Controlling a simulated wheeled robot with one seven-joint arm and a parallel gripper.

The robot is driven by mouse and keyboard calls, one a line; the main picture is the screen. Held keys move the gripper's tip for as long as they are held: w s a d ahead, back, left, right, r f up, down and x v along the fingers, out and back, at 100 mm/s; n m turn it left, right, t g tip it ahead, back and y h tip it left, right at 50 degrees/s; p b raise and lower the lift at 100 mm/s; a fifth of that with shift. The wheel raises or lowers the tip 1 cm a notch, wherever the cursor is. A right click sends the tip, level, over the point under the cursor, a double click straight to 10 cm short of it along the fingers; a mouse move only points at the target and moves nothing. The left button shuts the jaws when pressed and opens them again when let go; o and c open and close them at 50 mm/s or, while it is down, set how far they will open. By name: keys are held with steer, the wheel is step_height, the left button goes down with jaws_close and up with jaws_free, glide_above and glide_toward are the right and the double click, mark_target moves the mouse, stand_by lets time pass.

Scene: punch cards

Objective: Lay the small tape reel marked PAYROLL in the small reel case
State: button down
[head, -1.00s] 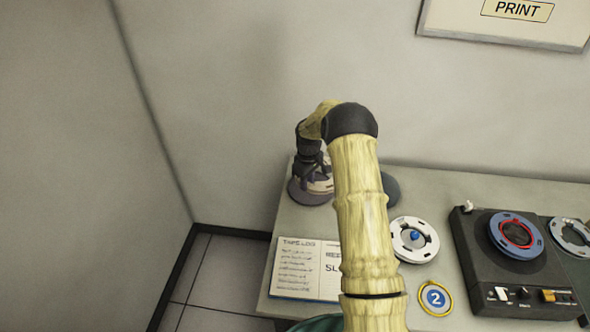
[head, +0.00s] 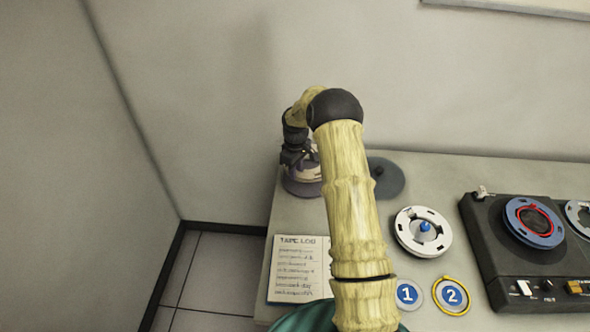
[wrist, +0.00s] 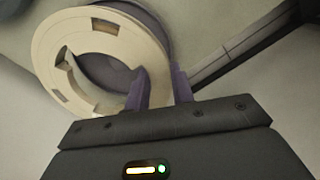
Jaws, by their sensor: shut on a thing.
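My gripper (wrist: 159,88) has purple fingers shut on the rim of a cream reel (wrist: 58,48) in the wrist view. The reel is tilted in that view, and no PAYROLL marking can be read on it. A dark purple round thing (wrist: 110,72), perhaps the small reel case, shows through and behind the reel. In the head view, my gripper (head: 303,165) is at the table's left end with the pale reel (head: 307,173), over a purple round base (head: 300,189). My arm and gripper hide part of these, and I cannot tell whether reel and base touch.
A dark grey disc (head: 388,180) lies right of my arm. Farther right are a white reel with blue hub (head: 408,238) and a tape deck (head: 490,245). Round tags 1 (head: 407,293) and 2 (head: 451,296) and a tape log (head: 293,270) lie in front.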

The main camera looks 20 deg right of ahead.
steer(key=b, duration=0.3)
glide_above(296, 191)
steer(key=shift+w+f, duration=0.1)
steer(key=shift+f, duration=2.45)
steer(key=shift+f+b, duration=0.6)
steer(key=shift+f, duration=0.65)
steer(key=c, duration=1.1)
jaws_free()
steer(key=c, duration=0.4)
steer(key=shift+r+p, duration=2.75)
steer(key=shift+r, duration=1.8)
